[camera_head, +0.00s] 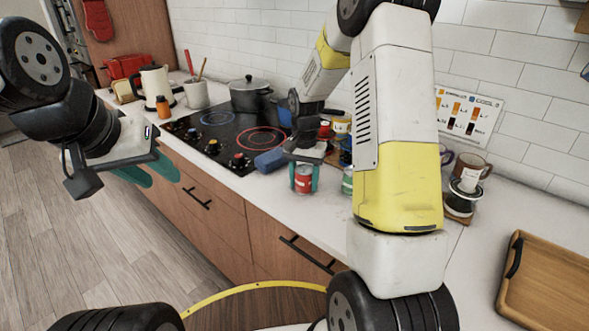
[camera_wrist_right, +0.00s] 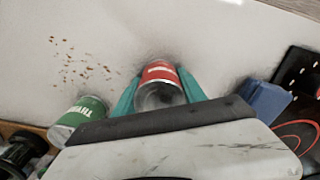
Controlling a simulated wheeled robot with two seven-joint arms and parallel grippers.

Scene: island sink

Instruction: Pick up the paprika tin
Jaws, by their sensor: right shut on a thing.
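A red tin (camera_head: 303,180), its label too small to read, stands at the counter's front edge, left of my right forearm. In the right wrist view the red tin (camera_wrist_right: 160,82) sits between the two teal fingers. My right gripper (camera_head: 304,177) is shut on it from above, with a finger on each side. I cannot tell whether the tin touches the counter. My left gripper (camera_head: 150,173) hangs over the floor at the left, empty, its teal fingers apart.
A green tin (camera_wrist_right: 82,117) lettered like thyme stands close beside the red one. A blue block (camera_head: 270,160) is on the other side, by the cooktop (camera_head: 228,138). Brown flakes (camera_wrist_right: 78,68) lie on the counter. A wooden tray (camera_head: 548,285) is at the right.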

